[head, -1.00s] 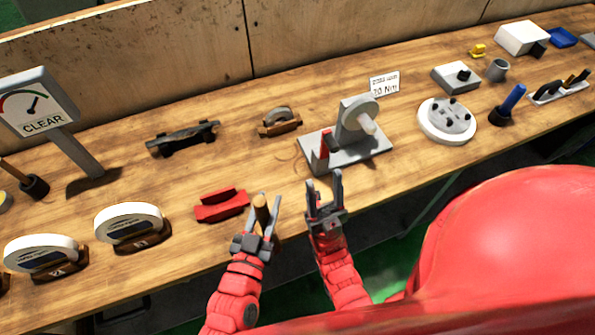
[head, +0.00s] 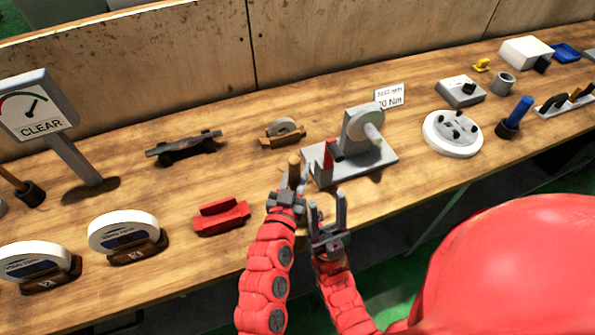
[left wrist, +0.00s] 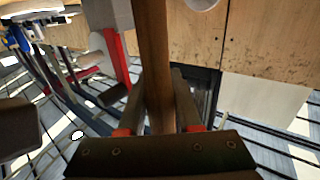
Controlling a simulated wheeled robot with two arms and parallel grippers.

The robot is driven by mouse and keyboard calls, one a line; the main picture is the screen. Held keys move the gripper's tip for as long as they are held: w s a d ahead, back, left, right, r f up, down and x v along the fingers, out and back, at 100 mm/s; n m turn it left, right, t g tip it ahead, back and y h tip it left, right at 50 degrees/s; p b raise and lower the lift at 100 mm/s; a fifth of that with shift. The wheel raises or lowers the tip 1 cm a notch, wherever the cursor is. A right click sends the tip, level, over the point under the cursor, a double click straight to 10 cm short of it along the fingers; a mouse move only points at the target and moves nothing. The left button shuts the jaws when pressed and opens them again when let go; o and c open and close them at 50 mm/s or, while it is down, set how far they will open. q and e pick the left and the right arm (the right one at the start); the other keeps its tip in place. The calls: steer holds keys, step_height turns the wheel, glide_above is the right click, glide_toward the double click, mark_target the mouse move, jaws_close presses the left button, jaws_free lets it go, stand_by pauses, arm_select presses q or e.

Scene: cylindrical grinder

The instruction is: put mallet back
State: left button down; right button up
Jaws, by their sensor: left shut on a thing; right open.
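My left gripper (head: 287,190) is shut on a brown wooden handle (head: 294,165), which I take to be the mallet's. In the left wrist view the handle (left wrist: 154,60) runs up between the fingers and out of the top of the picture; no mallet head can be made out. The gripper is over the bench front, just left of the grey fixture with a red lever. My right gripper (head: 327,216) is open and empty, near the bench's front edge, right of the left one.
The grey fixture (head: 355,165) stands close to both grippers. A red block (head: 221,218) and white gauges (head: 124,232) lie to the left. A wheel on a wooden stand (head: 284,133) is behind. A round white plate (head: 452,145) is to the right. Bare wood shows behind the red block.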

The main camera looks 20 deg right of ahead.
arm_select(q)
steer(key=shift+f, duration=0.85)
steer(key=shift+f, duration=0.15)
steer(key=c, duration=0.6)
jaws_free()
steer(key=shift+s, duration=0.15)
steer(key=b+v, duration=0.2)
steer(key=v, duration=1)
